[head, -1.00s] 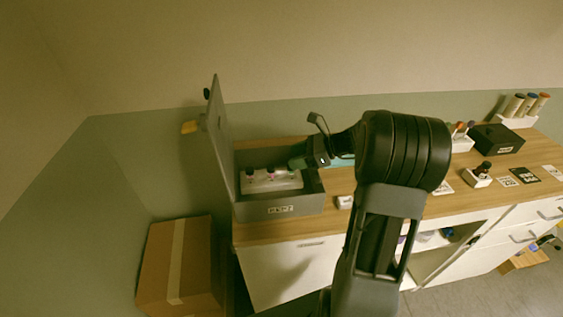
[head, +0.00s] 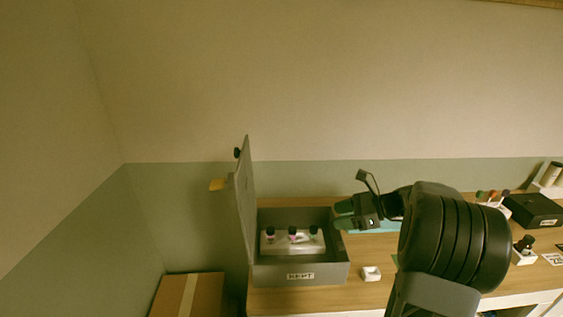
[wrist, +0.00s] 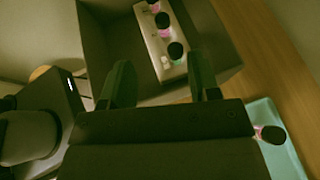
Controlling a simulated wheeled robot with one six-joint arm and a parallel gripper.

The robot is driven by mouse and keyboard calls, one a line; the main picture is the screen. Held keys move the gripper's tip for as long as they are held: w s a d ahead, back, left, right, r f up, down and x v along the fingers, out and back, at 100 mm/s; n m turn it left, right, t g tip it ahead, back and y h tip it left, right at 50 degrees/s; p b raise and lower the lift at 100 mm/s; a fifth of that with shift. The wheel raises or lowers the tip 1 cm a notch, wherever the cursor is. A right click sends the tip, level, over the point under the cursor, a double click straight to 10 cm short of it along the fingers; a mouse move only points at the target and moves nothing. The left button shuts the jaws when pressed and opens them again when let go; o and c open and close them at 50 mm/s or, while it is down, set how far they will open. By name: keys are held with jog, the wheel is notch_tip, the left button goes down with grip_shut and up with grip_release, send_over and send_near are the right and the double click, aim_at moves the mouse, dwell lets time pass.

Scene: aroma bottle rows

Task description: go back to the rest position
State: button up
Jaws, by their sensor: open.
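My gripper (head: 342,214) is open and empty above the right wall of the grey box (head: 298,275). The box stands on the wooden counter with its lid (head: 243,200) raised at its left and a label on its front. Inside it is a white rack (head: 291,246) with three dark-capped bottles in a row. In the wrist view the two fingers (wrist: 160,82) are apart with nothing between them, and the rack (wrist: 158,42) with its bottles shows beyond them.
A teal tray (wrist: 278,135) with a dark-capped bottle (wrist: 271,134) lies right of the box. A small white stand (head: 371,273) is beside the box. A dark box (head: 533,210) and another stand with a bottle (head: 524,250) are farther right. A cardboard box (head: 188,296) is at lower left.

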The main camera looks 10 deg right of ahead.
jog(key=s+a+n+h, duration=0.5)
jog(key=s+n, duration=0.3)
jog(key=n, duration=0.3)
jog(key=s+a+n+g+h, duration=0.1)
jog(key=s+a+n+h, duration=0.5)
jog(key=n, duration=0.6)
jog(key=shift+s+a+f+h, duration=0.3)
jog(key=shift+s+a, duration=0.4)
jog(key=shift+s, duration=0.2)
